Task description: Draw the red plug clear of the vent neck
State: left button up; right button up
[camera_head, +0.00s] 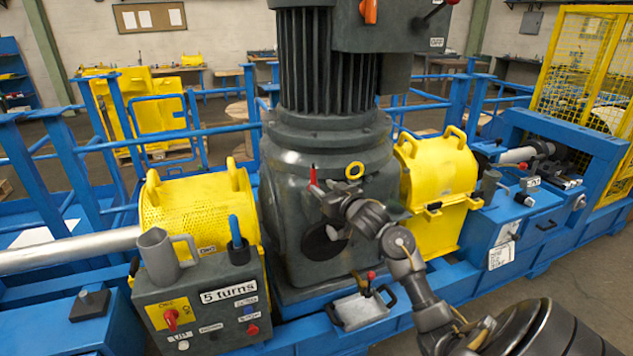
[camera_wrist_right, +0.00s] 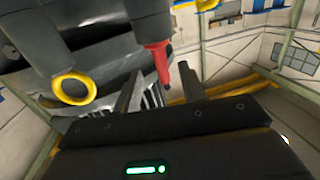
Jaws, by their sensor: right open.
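The red plug (camera_head: 313,176) stands at the front of the big dark gear housing (camera_head: 290,215). In the right wrist view the red plug (camera_wrist_right: 160,62) shows with its wider end against the dark vent neck (camera_wrist_right: 147,25). My right gripper (camera_head: 322,192) is open, close to the plug. In the right wrist view the plug's narrow end lies between the two spread fingers (camera_wrist_right: 160,85), with space on both sides. I cannot tell how deep the plug sits between them. My left gripper is not in view.
A yellow ring (camera_head: 354,171) is right beside the plug on the housing. Yellow guards stand to the left (camera_head: 195,208) and right (camera_head: 437,190). A grey control box (camera_head: 205,300) with a grey jug (camera_head: 160,256) is at front left.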

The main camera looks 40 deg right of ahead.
aim_at(315, 181)
jog(key=w, duration=0.4)
jog(key=w+p, duration=0.1)
jog(key=w, duration=0.1)
jog(key=shift+w+d+f, duration=0.15)
jog(key=shift+w+d, duration=0.05)
jog(key=shift+d, duration=0.2)
grip_shut()
